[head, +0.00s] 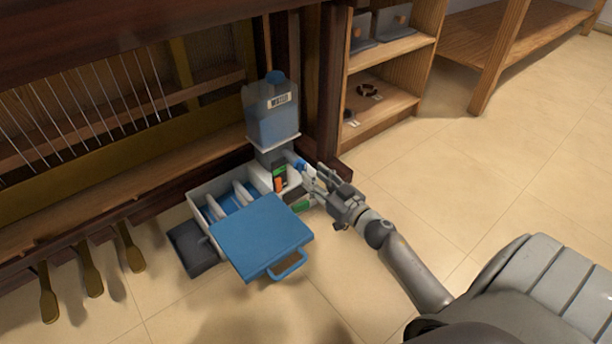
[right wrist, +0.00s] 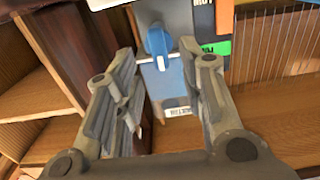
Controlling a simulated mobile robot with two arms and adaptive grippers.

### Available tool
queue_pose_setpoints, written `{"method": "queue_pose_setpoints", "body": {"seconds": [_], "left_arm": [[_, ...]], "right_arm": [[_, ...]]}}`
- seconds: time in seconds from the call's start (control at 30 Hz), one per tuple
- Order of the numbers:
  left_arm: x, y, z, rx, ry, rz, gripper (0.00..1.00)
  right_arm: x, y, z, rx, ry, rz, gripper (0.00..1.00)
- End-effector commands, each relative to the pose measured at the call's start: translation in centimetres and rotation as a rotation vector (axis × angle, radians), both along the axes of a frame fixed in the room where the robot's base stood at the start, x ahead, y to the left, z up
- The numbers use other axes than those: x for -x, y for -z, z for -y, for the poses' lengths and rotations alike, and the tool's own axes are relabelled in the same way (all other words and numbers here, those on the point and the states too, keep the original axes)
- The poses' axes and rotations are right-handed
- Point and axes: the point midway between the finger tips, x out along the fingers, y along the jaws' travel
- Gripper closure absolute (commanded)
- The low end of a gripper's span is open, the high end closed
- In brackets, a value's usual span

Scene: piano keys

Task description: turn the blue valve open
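The blue valve (head: 300,165) sits on the side of the white and grey unit below a blue water tank (head: 272,125). In the right wrist view the blue valve (right wrist: 157,41) is a small rounded handle with a narrow tail. My right gripper (head: 312,178) is right beside the valve in the head view. In the right wrist view my right gripper (right wrist: 160,60) is open, with its two fingers apart and the valve showing between and just past the tips. I cannot tell whether a finger touches it. My left gripper is in neither view.
A white box (head: 205,192) with a blue lid (head: 262,236) stands open in front of the unit. Brass pedals (head: 92,275) and the piano frame are at left. A wooden shelf (head: 385,105) stands behind. The floor at right is clear.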

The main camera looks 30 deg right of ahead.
Motion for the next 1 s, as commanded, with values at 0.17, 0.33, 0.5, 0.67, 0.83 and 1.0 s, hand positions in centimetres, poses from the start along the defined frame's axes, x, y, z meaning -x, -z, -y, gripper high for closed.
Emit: {"method": "queue_pose_setpoints", "body": {"seconds": [0.17,0.33,0.5,0.67,0.83,1.0], "left_arm": [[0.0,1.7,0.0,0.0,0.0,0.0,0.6],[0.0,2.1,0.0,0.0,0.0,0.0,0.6],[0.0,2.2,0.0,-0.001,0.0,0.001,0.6],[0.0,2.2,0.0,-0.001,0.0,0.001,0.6],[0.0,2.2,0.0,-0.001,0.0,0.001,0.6],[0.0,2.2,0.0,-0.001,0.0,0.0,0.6]], "right_arm": [[-2.8,0.3,-0.2,0.002,-0.001,0.0,0.63],[-4.2,0.2,-0.3,0.0,0.0,-0.001,0.63],[-4.5,0.1,-0.4,0.0,0.0,-0.002,0.63],[-4.5,0.1,-0.3,-0.001,0.001,-0.002,0.63],[-4.5,0.1,-0.3,-0.001,0.001,-0.002,0.81],[-4.5,0.1,-0.4,-0.001,0.0,-0.002,1.0]]}}
